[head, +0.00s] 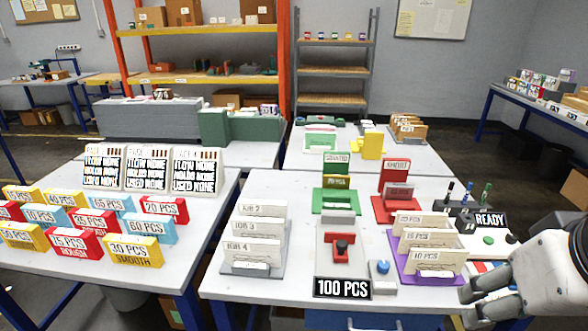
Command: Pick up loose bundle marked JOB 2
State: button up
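A card that appears to be marked 2 (262,209) stands at the back of a grey rack (238,269) at the left of the near middle table. Cards that seem marked 3 (256,228) and 4 (250,248) stand in front of it and hide its lower part. The small lettering is hard to read, and I cannot tell which piece is a loose bundle. My gripper (474,304) is at the lower right, over the table's front right edge and far from the grey rack. Its fingers point left, look apart, and hold nothing visible.
A purple rack (408,279) of cards stands between my gripper and the grey rack. A grey panel with a red block (341,252) and a 100 PCS sign (342,288) lie between them too. The left table (200,232) holds coloured blocks.

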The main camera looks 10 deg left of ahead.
aim_at(247, 207)
jog(key=i+j, duration=0.15)
jog(key=j, duration=0.2)
jog(key=i+j, duration=0.2)
jog(key=j, duration=0.2)
jog(key=i+j, duration=0.15)
jog(key=j, duration=0.2)
jog(key=i+j, duration=0.2)
jog(key=j, duration=0.15)
jog(key=i+j, duration=0.15)
jog(key=j, duration=0.25)
jog(key=u, duration=0.05)
